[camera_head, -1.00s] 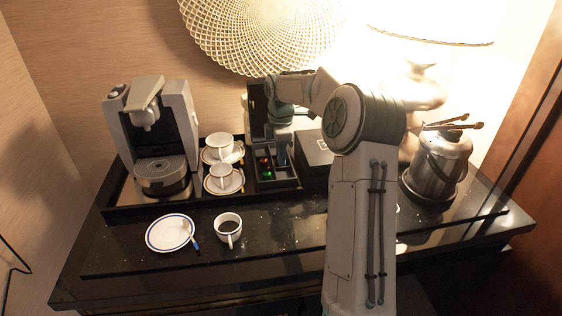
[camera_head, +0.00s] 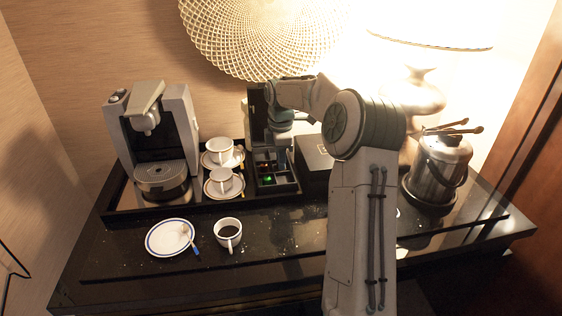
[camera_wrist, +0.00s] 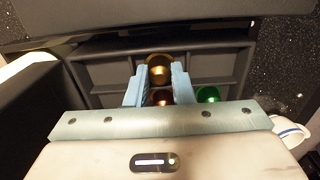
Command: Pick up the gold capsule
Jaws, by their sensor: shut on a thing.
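The gold capsule (camera_wrist: 160,66) is between the two blue fingertips in the wrist view. My gripper (camera_wrist: 159,78) is shut on it, one finger on each side, above the compartments of the dark capsule box (camera_wrist: 222,66). A dark red capsule (camera_wrist: 161,97) lies just below it in the wrist view, partly between the fingers. A green capsule (camera_wrist: 207,95) sits in a compartment to the right. In the head view, my gripper (camera_head: 280,145) is over the box and hides much of its back part; the green capsule also shows there (camera_head: 267,181).
A coffee machine (camera_head: 154,140) stands at the left, with two white cups (camera_head: 221,182) on saucers beside the box. A closed black box (camera_head: 314,152) is right of the compartments, and a metal ice bucket (camera_head: 436,170) farther right. A plate (camera_head: 168,237) and coffee cup (camera_head: 228,231) stand in front.

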